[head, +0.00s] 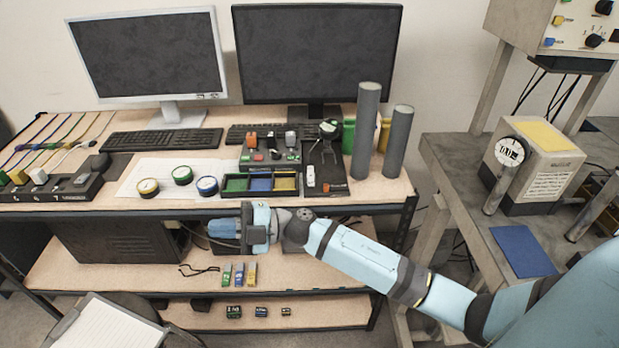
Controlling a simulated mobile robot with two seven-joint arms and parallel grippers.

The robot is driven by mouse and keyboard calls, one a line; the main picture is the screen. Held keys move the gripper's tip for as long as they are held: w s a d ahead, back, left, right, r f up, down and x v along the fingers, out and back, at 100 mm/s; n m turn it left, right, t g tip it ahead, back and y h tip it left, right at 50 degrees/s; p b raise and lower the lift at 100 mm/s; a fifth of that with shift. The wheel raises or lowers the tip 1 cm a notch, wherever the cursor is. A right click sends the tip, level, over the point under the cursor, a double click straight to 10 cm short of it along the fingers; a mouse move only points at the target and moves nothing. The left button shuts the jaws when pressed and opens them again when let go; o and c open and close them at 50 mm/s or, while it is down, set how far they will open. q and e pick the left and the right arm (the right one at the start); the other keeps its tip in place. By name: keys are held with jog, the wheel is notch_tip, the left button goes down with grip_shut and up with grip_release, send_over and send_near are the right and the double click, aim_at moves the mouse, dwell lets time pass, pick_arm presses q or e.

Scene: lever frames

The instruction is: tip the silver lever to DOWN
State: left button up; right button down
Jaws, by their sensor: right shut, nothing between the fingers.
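A small dark lever box (270,156) stands on the desk in front of the right keyboard. It carries a row of short levers with coloured caps: an orange one (252,139) at left, a dark one in the middle and a pale, silvery one (291,138) at right. The pale one looks like the silver lever, but it is too small to read its tilt or any label. My left gripper is out of view.
A tray of coloured compartments (260,184) lies in front of the lever box. Two tall grey cylinders (366,130) stand to its right, and round gauges (182,175) lie to its left. Monitors stand behind. A lower shelf (120,280) lies beneath my right arm.

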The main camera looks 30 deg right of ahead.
jog(key=w+d+f+n+g+h+b, duration=0.2)
jog(key=w+f+n+g+h+b, duration=0.15)
jog(key=n+g, duration=0.3)
notch_tip(320, 180, up, 9)
jog(key=m+t+h+b, duration=0.1)
jog(key=m+h+b, duration=0.3)
jog(key=h+b, duration=0.95)
send_over(309, 170)
jog(key=s+a+p, duration=0.2)
jog(key=s+p, duration=0.1)
jog(key=p, duration=0.1)
jog(key=h, duration=0.3)
jog(key=shift+s+d+f, duration=0.1)
jog(key=shift+s+f, duration=0.05)
jog(key=shift+f, duration=0.05)
jog(key=f, duration=0.4)
jog(key=w+d+f+b, duration=0.1)
jog(key=f, duration=0.3)
jog(key=w+f, duration=0.1)
jog(key=f, duration=0.3)
jog(key=shift+w+d+f, duration=0.2)
jog(key=shift+f, duration=0.15)
jog(key=shift+w+d+f+n, duration=0.15)
jog(key=shift+f+n, duration=0.1)
jog(key=shift+f, duration=0.25)
